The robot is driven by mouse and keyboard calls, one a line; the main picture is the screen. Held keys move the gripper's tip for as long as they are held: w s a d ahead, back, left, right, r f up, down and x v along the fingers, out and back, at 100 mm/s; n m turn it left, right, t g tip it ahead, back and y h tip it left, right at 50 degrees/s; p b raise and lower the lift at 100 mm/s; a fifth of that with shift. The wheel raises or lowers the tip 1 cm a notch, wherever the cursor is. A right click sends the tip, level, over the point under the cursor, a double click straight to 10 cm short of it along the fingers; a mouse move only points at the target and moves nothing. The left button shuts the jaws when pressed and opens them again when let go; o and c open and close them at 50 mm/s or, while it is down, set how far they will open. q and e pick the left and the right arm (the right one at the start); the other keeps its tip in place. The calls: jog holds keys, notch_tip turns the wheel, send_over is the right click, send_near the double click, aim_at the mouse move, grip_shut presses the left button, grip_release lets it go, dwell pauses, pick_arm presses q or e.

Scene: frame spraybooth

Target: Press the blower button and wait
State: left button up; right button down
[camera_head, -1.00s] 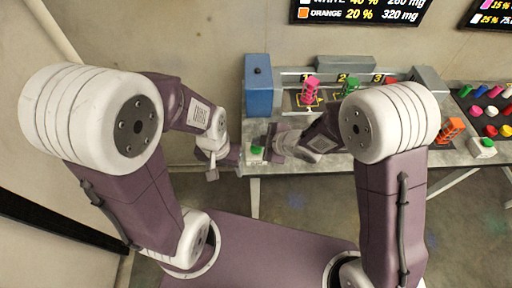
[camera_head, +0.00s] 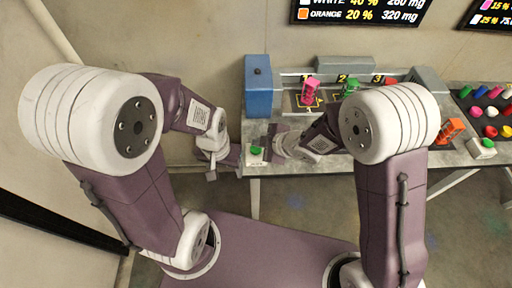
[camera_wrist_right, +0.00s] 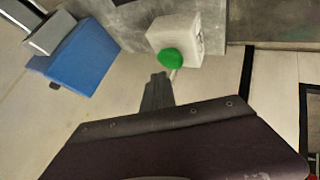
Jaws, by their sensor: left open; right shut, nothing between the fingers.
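A green button (camera_head: 256,150) on a small white box stands at the front left edge of the bench, below the blue box. It also shows in the right wrist view (camera_wrist_right: 169,57). My right gripper (camera_head: 266,149) is beside this button; in the right wrist view its fingers (camera_wrist_right: 157,84) are together and empty, with their tips close to the green cap. I cannot tell whether they touch it. My left gripper (camera_head: 240,160) is open and empty, left of the button, off the bench edge. A second green button (camera_head: 487,142) stands at the right on its own white box.
A blue box (camera_head: 258,86) stands at the back left of the bench (camera_head: 340,163). Pink (camera_head: 311,91), green (camera_head: 350,86) and orange (camera_head: 452,129) frames stand on the bench. A dark tray (camera_head: 470,103) of coloured pieces is at the right. Screens hang behind.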

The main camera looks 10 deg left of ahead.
aim_at(258, 150)
dwell(0.6)
jog(key=shift+f+b, duration=0.4)
jog(key=shift+f+b, duration=0.55)
jog(key=shift+f, duration=0.05)
dwell(0.6)
jog(key=shift+r+p, duration=1)
jog(key=shift+r, duration=0.1)
notch_tip(258, 150, up, 5)
jog(key=p, duration=0.4)
jog(key=shift+p, duration=0.4)
dwell(3.6)
